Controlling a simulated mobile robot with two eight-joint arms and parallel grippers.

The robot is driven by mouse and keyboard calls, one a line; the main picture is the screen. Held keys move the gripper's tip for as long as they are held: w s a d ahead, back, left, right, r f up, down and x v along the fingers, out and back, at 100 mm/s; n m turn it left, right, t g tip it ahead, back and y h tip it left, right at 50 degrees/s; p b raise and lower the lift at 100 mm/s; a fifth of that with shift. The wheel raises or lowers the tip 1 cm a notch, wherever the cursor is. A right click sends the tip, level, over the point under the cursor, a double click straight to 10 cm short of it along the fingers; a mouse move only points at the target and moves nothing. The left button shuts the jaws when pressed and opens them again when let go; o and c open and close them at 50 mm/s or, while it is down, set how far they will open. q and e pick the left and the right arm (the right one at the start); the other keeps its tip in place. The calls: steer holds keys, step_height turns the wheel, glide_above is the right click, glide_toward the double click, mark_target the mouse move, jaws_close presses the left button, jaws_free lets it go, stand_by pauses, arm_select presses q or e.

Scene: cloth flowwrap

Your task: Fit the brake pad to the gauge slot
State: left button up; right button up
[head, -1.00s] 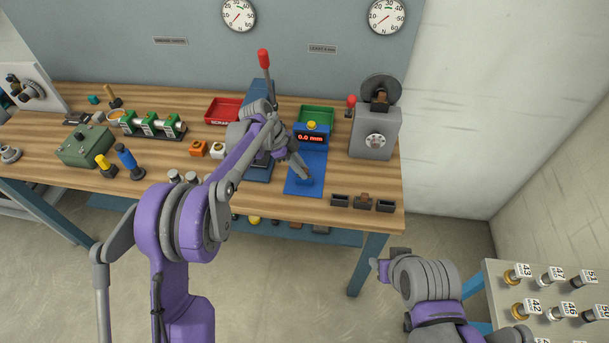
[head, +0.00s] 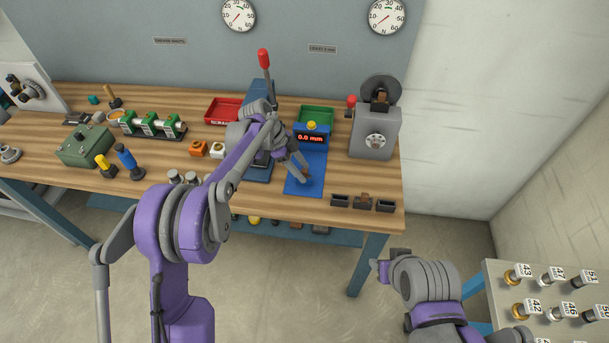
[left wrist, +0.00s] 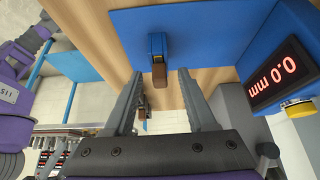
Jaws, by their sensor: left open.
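The brake pad (left wrist: 159,72) is a small brown piece at the end of a blue block, likely the gauge slot (left wrist: 157,44), on the blue mat. I cannot tell how deep the pad sits in it. My left gripper (head: 304,177) is over the mat in the head view. In the left wrist view its fingers (left wrist: 160,76) are open, one on each side of the pad, with visible gaps. The blue gauge display (head: 311,138) reads 0.0 mm. My right gripper (head: 377,267) hangs off the bench at lower right; its jaws are unclear.
Three small dark trays (head: 340,200) stand at the bench's front right; the middle one holds a brown piece (head: 363,197). A grey machine (head: 375,133) stands right of the mat. A red bin (head: 222,110) and a green bin (head: 317,114) are behind.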

arm_select(q)
steer(key=s+v, duration=0.1)
steer(key=v, duration=0.9)
steer(key=shift+w+a+r, duration=0.15)
steer(key=shift+w+r, duration=0.15)
steer(key=shift+w, duration=0.2)
steer(key=shift+s, duration=0.1)
steer(key=s+a+r+n+t+y, duration=0.25)
steer(key=s+n, duration=0.25)
steer(key=s, duration=0.3)
steer(key=s+a+r+n+t+y, duration=0.1)
steer(key=s+a+r+n, duration=0.1)
steer(key=s+a+n, duration=0.45)
steer(key=s+a+f+n+t+y, duration=0.1)
steer(key=s+f+n, duration=0.2)
steer(key=s, duration=0.5)
steer(key=s+a+f+n+t+y, duration=0.1)
steer(key=s+f+n, duration=0.3)
steer(key=s, duration=0.5)
steer(key=shift+s+a+n+t, duration=0.2)
steer(key=shift+s+n+t, duration=0.05)
steer(key=shift+n+t, duration=0.35)
